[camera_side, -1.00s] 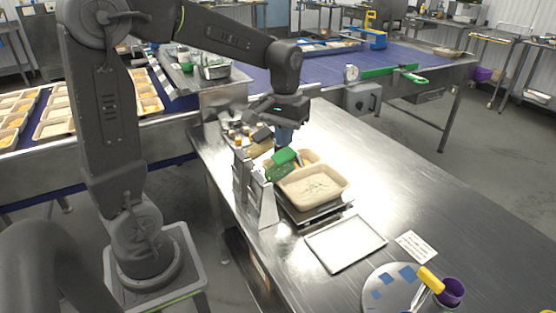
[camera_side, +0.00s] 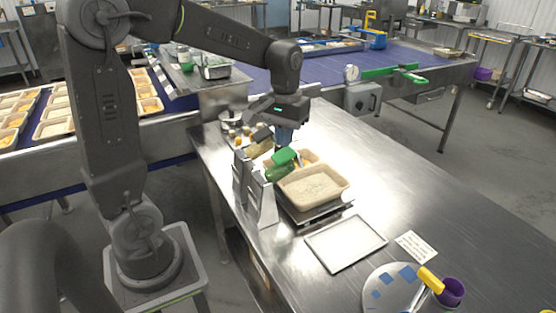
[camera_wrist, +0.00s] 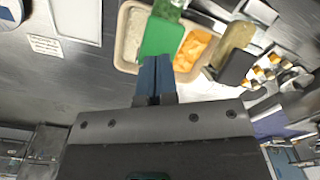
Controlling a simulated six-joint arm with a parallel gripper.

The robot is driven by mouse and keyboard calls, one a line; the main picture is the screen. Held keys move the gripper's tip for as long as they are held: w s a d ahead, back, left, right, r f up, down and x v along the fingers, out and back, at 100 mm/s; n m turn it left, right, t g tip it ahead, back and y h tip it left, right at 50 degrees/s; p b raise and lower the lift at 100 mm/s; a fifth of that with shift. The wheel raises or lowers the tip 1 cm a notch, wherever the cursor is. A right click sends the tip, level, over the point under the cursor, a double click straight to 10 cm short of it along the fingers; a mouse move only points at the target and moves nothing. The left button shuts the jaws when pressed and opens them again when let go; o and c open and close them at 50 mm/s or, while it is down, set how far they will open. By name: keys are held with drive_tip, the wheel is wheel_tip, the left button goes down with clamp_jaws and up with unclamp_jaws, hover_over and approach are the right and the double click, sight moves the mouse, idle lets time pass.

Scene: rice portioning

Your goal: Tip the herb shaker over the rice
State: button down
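The herb shaker is green, with a bright green part (camera_wrist: 161,37) and a darker see-through body (camera_wrist: 168,8) in the wrist view. In the side view the shaker (camera_side: 281,165) is tilted beside the left rim of the rice tray. My gripper (camera_wrist: 153,68) has its blue fingers close together on the shaker's bright green part. In the side view my gripper (camera_side: 284,140) is above the shaker. The beige tray (camera_side: 335,190) holds pale rice (camera_side: 311,185). The wrist view shows the rice (camera_wrist: 134,35) partly hidden by the shaker.
The rice tray rests on a scale (camera_side: 318,213). Orange food (camera_wrist: 195,48) lies beside the rice in the wrist view. A grey upright stand (camera_side: 262,203) is close on the left.

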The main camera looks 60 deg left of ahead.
sight(290, 149)
drive_tip(key=shift+f, duration=0.45)
drive_tip(key=shift+f, duration=0.5)
drive_tip(key=shift+w+f, duration=0.3)
drive_tip(key=shift+f, duration=0.5)
drive_tip(key=shift+w+f, duration=0.25)
drive_tip(key=shift+f, duration=0.5)
drive_tip(key=shift+w+f, duration=0.3)
drive_tip(key=shift+f, duration=0.5)
drive_tip(key=shift+r, duration=0.1)
drive_tip(key=shift+s+r, duration=0.3)
drive_tip(key=shift+r, duration=0.75)
drive_tip(key=shift+s+r, duration=0.25)
drive_tip(key=shift+r, duration=0.75)
drive_tip(key=shift+s+r, duration=0.3)
drive_tip(key=shift+r, duration=0.85)
